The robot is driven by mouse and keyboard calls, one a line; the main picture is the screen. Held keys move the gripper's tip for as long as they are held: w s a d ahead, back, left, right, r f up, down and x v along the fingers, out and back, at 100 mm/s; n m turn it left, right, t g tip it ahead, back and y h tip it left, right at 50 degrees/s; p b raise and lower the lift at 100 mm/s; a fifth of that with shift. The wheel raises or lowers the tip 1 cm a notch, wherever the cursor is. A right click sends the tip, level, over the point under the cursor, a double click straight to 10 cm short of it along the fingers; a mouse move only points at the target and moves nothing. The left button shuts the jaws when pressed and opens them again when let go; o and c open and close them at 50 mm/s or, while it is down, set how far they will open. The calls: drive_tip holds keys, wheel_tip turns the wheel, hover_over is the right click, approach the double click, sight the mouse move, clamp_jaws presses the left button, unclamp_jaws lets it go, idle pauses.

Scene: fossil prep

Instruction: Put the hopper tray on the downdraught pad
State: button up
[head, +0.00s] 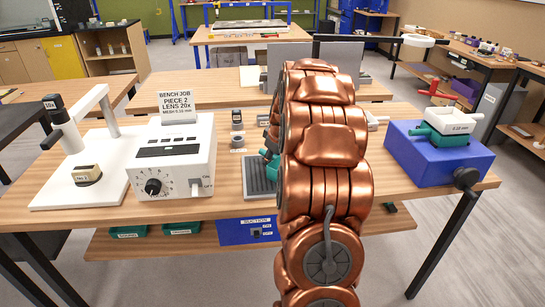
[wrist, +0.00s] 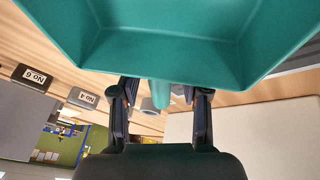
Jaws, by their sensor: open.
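The teal hopper tray (wrist: 170,55) fills the top of the wrist view, with a short teal handle (wrist: 161,92) pointing towards me. My gripper (wrist: 160,94) is open, with its two dark fingers on either side of the handle and gaps visible between. In the head view a small teal part of the tray (head: 269,158) shows left of my arm, above the dark ribbed downdraught pad (head: 256,180). My arm hides most of the tray, the pad's right side and the gripper. I cannot tell how fully the tray rests on the pad.
A white control box (head: 175,160) with a bench-job sign (head: 180,92) stands left of the pad. A white stand (head: 85,165) is further left. A blue unit (head: 430,160) with a green labelled sieve (head: 440,134) stands at right. Small labelled pots (head: 238,130) sit behind the pad.

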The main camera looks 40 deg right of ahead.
drive_tip(key=shift+r, duration=0.25)
drive_tip(key=b+v, duration=0.2)
drive_tip(key=v, duration=0.9)
drive_tip(key=shift+s+r, duration=0.2)
drive_tip(key=shift+r, duration=0.15)
drive_tip(key=s+a+f+g+y, duration=0.15)
drive_tip(key=s+a, duration=0.25)
drive_tip(key=a, duration=0.9)
drive_tip(key=s+a+f+g+y, duration=0.15)
drive_tip(key=s+a, duration=0.35)
drive_tip(key=a, duration=0.8)
drive_tip(key=s+a+f+g, duration=0.1)
drive_tip(key=s+a+f, duration=0.1)
drive_tip(key=s, duration=0.4)
drive_tip(key=s+a+f+m+g+h, duration=0.1)
drive_tip(key=s+a+f, duration=0.1)
drive_tip(key=s+a, duration=0.3)
drive_tip(key=s+a+f+m+g, duration=0.1)
drive_tip(key=s+a, duration=0.3)
drive_tip(key=s, duration=0.5)
drive_tip(key=shift+s+f, duration=0.2)
drive_tip(key=shift+f, duration=0.25)
